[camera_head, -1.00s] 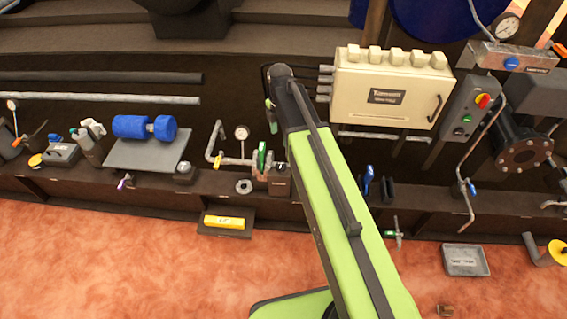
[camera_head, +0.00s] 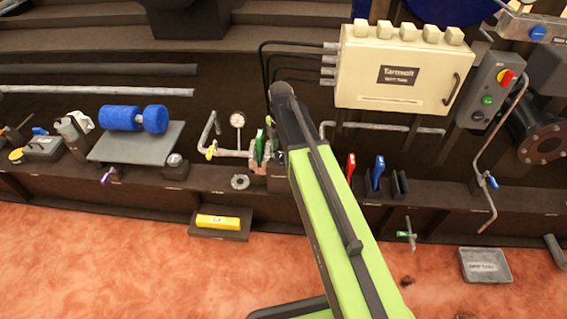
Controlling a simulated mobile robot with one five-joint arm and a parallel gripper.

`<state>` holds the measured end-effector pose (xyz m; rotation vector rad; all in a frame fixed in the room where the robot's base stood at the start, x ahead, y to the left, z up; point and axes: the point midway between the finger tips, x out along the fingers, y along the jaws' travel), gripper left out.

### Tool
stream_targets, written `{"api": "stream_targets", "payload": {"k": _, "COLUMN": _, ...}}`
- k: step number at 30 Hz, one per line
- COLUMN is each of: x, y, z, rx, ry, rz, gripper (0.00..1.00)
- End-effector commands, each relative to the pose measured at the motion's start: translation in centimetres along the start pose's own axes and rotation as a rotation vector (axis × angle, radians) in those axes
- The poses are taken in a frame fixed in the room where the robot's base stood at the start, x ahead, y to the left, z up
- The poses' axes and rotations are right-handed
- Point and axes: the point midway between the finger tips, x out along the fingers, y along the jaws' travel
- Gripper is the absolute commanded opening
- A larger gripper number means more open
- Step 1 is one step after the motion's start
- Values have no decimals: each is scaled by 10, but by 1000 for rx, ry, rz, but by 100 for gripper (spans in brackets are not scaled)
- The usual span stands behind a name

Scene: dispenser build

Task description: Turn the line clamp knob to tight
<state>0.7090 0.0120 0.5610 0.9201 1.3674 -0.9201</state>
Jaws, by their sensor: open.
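I cannot pick out the line clamp knob for certain; labels on the bench are too small to read. Candidates include a yellow-handled valve (camera_head: 211,153) on a pipe with a gauge, a purple-handled fitting (camera_head: 108,175) at the bench's front edge, and a green-handled fitting (camera_head: 405,235) lower right. A green lever (camera_head: 260,143) stands just left of my arm. My green arm rises from the bottom right, with its elbow above the bench's middle. My gripper is hidden behind or below the arm, and part of the bench there is covered too.
A cream control box (camera_head: 395,75) with cables stands behind the arm. Red (camera_head: 351,165) and blue (camera_head: 378,173) handles are just right of it. A blue roller (camera_head: 133,118) is on the left. A yellow block (camera_head: 218,222) and grey tray (camera_head: 486,265) lie in front.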

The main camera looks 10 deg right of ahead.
Motion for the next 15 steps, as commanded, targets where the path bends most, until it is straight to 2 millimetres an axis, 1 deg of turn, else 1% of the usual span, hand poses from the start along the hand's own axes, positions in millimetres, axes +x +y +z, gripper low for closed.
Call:
{"api": "stream_targets", "payload": {"k": 1, "x": 13, "y": 0, "z": 0, "rx": 0, "ry": 0, "rz": 0, "gripper": 65}}
{"api": "stream_targets", "payload": {"k": 3, "x": 16, "y": 0, "z": 0, "rx": 0, "ry": 0, "rz": 0, "gripper": 65}}
{"api": "stream_targets", "payload": {"k": 11, "x": 14, "y": 0, "z": 0, "rx": 1, "ry": 0, "rz": 0, "gripper": 65}}
{"api": "stream_targets", "payload": {"k": 15, "x": 14, "y": 0, "z": 1, "rx": 1, "ry": 0, "rz": 0, "gripper": 48}}
